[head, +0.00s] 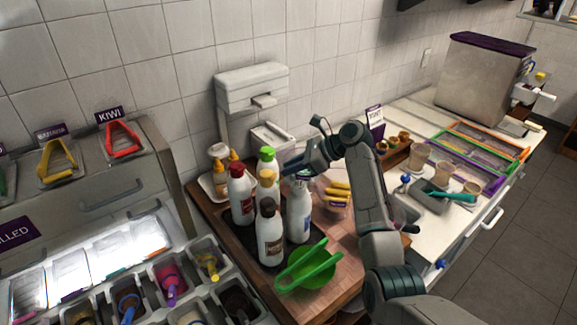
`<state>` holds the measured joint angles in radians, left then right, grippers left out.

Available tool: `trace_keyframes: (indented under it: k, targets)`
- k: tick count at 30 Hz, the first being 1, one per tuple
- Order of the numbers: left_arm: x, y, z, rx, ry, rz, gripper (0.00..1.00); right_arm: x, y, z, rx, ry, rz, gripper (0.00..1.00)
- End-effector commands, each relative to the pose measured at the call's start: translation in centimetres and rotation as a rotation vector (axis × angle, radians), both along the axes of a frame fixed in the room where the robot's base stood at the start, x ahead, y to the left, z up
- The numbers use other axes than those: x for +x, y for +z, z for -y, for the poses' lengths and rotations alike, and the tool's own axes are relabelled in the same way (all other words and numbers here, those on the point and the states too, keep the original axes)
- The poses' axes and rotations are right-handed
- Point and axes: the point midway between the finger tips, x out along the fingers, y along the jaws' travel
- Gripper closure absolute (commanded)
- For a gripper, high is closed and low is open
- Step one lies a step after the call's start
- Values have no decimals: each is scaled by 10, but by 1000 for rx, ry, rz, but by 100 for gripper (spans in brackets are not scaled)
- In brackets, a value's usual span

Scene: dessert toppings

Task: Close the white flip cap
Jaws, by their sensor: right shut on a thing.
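A white bottle (299,214) stands upright on the dark mat at the right end of a group of bottles. My right gripper (290,170) comes in from the right and is shut at the top of this bottle. The gripper and wrist hide most of the cap, so I cannot tell whether the flip cap is open or closed. Bottles with a red cap (237,170), a green cap (266,153), a yellow cap (267,175) and a brown cap (268,206) stand close to its left. My left gripper is not in view.
A green scoop-like tool (306,265) lies in front of the bottles on the wooden board (345,245). A container of bananas (337,194) stands right of the white bottle. Topping bins (168,280) are at front left. A white dispenser (251,88) is behind.

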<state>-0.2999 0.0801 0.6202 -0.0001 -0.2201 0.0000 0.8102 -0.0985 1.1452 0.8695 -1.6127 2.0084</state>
Motion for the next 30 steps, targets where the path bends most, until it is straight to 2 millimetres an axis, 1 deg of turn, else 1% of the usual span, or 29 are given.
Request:
trace_keyframes:
  k: [1,17,18,21,30]
  targets:
    - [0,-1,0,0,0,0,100,-2,-9,3,3,0,-13,100]
    - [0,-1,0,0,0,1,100,-2,-10,4,29,1,-9,100]
    - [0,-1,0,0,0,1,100,-2,-10,4,29,0,-9,74]
    - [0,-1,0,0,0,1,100,-2,-9,4,30,1,-8,56]
    - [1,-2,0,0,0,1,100,-1,-4,4,33,0,1,56]
